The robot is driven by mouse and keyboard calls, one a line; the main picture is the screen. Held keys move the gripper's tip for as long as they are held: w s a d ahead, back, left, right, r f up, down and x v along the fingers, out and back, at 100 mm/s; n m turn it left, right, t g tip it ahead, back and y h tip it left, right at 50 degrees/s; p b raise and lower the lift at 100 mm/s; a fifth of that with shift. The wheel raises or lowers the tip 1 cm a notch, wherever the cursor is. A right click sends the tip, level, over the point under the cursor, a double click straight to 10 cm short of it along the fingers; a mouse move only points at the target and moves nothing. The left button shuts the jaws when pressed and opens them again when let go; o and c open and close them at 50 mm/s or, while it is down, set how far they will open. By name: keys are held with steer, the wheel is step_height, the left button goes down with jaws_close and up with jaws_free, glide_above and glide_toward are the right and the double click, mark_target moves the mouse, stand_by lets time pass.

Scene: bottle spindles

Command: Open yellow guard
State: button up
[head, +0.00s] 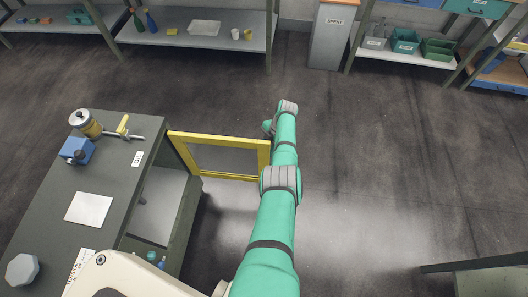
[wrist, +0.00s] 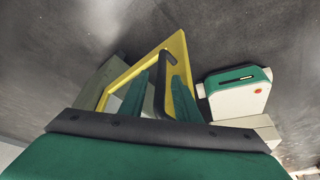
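The yellow guard (head: 218,136) is a yellow frame with a clear pane. In the head view it stands swung out from the grey cabinet's right side, its far end at my arm. In the wrist view the guard (wrist: 180,49) has a black bar handle (wrist: 167,66). The contact itself is partly hidden. In the head view my arm hides the handle and fingers.
A white and green box with a red button (wrist: 239,92) lies right of the guard in the wrist view. The floor (head: 370,190) to the right is clear.

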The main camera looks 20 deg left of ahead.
steer(key=shift+r, duration=0.1)
steer(key=v, duration=1)
steer(key=shift+r, duration=0.3)
steer(key=shift+d, duration=0.1)
